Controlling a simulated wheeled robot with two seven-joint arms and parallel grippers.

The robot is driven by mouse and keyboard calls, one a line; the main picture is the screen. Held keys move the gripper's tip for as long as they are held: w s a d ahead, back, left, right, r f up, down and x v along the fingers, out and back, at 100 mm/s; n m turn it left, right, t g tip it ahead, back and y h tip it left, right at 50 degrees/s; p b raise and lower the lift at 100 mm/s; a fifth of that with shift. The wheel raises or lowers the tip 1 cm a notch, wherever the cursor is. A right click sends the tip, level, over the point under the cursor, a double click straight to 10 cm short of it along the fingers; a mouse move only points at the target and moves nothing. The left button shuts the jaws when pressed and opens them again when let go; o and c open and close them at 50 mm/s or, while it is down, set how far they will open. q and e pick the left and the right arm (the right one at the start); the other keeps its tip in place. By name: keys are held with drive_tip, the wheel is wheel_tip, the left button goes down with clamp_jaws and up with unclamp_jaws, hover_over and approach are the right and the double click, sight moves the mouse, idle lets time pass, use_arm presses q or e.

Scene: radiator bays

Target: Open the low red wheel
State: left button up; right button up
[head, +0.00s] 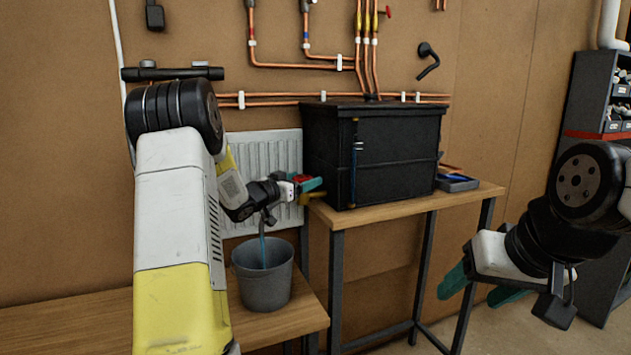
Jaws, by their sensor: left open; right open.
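A small red wheel (302,178) shows low at the right side of the white radiator (262,150), partly hidden by my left gripper. A brass fitting (313,198) sticks out just below it, in front of the black tank's left edge. My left gripper (311,185) is at the red wheel, with one teal finger clearly seen. I cannot tell whether its fingers touch the wheel. My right gripper (480,287) is open and empty, well away to the right, in front of the bench.
A grey bucket (264,290) stands on the low bench under my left wrist, with a thin blue stream above it. A black tank (400,150) and a blue tray (458,183) stand on the higher bench (410,203). Copper pipes (290,66) run along the wall; shelving is at right.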

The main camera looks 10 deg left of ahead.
use_arm(q)
drive_tip(key=c, duration=1.4)
drive_tip(key=shift+d+r+n+t+y, duration=0.1)
drive_tip(key=shift+n+t+y, duration=0.25)
drive_tip(key=shift+n+y, duration=0.3)
drive_tip(key=shift+d+r+n+t+y, duration=0.1)
drive_tip(key=shift+n+t+y, duration=0.3)
drive_tip(key=shift+y, duration=0.35)
drive_tip(key=shift+a+n+t+y, duration=0.1)
drive_tip(key=shift+n+t+y, duration=0.15)
drive_tip(key=shift+n+y, duration=1.55)
drive_tip(key=shift+m+y, duration=0.4)
drive_tip(key=shift+m, duration=0.05)
drive_tip(key=o, duration=1.4)
drive_tip(key=shift+f, duration=0.1)
